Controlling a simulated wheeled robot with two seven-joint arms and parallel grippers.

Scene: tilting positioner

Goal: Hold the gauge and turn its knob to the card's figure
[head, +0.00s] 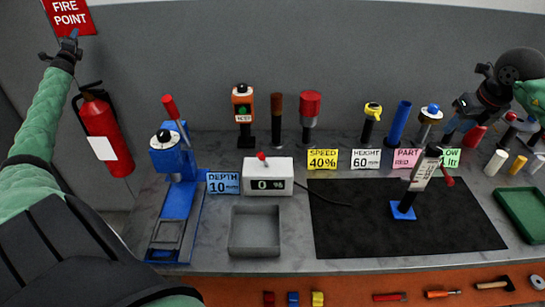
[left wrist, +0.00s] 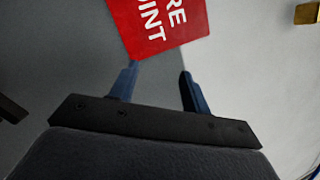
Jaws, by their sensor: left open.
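A gauge-like upright (head: 424,172) with a pale scale, dark top and red side knob (head: 447,181) stands on a blue foot (head: 402,211) on the black mat. The white HEIGHT card (head: 366,159) reads 60 mm and stands behind the mat. My left gripper (head: 70,42) is raised at the upper left, far from the gauge. In the left wrist view its two blue fingers (left wrist: 158,88) are apart and empty, with the red sign beyond. My right gripper (head: 460,120) is at the upper right, behind and right of the gauge; its finger gap is unclear.
A white box (head: 268,180) reading 0 % has a red knob. A blue press (head: 179,198), a grey tray (head: 235,232) and a green tray (head: 526,214) stand around. Several upright tools line the back. The black mat (head: 350,235) is mostly clear.

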